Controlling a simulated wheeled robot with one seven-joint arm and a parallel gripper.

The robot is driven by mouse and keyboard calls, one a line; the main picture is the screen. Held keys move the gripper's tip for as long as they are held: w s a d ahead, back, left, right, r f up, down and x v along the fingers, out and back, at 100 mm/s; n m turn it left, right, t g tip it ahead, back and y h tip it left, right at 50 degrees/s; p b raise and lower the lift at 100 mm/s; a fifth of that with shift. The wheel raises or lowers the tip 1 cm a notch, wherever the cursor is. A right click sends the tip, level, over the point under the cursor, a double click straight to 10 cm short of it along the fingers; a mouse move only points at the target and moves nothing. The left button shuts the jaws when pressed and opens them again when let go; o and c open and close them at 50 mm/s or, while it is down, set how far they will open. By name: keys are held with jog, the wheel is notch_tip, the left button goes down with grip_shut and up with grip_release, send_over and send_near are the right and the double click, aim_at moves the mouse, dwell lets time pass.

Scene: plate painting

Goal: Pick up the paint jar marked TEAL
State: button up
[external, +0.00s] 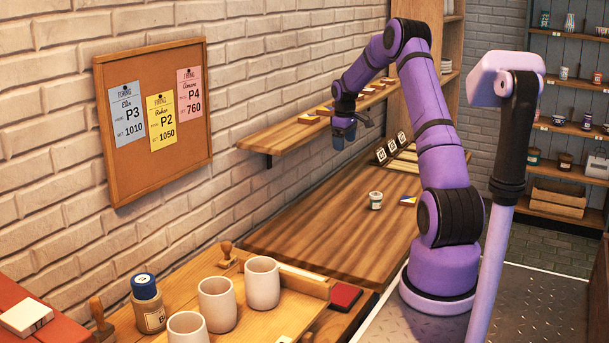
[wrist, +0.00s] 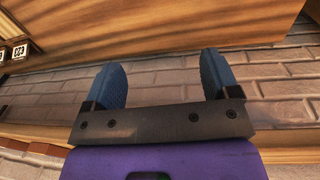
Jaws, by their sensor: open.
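I cannot tell which jar is marked TEAL. My gripper (external: 343,133) is open and empty, above the table near the wall shelf, up and left of the small pale jar. In the wrist view my gripper (wrist: 162,72) has its two blue fingers spread with nothing between them. No jar shows there.
The wall shelf (external: 262,139) with small blocks is close to my gripper. Pale cups (external: 262,284) stand in front on a wooden board. The table's middle (external: 325,235) is clear. Shelves at right hold pots.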

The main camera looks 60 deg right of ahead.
jog(key=y, duration=0.1)
send_over(376, 194)
jog(key=shift+m, duration=0.3)
jog(key=f, duration=1.6)
jog(key=shift+w+d, duration=0.1)
jog(key=shift+d, duration=0.2)
jog(key=f, duration=1)
jog(key=shift+a+f, duration=0.2)
jog(key=shift+f, duration=0.1)
jog(key=c, duration=1)
